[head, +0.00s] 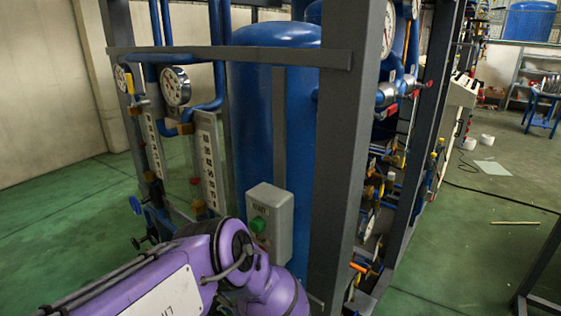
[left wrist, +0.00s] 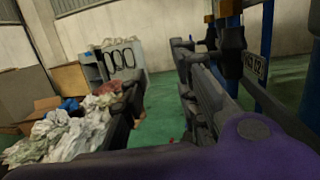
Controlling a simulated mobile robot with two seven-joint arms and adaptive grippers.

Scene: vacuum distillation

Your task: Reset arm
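My purple left arm comes in from the lower left of the head view, bent at a joint in front of the blue tank (head: 275,130). A grey switch box (head: 270,222) with a green button stands right behind the arm. The left gripper is out of the head view. In the left wrist view, my left gripper (left wrist: 157,75) shows two dark fingers spread apart, with green floor and wall between them and nothing held. My right arm and gripper are in neither view.
A dark metal frame post (head: 345,150) rises close to the arm. Gauges (head: 176,86), blue pipes and valves surround the tank. The left wrist view shows a pile of crumpled bags (left wrist: 70,135) and cardboard boxes (left wrist: 25,95). Green floor is open at left in the head view.

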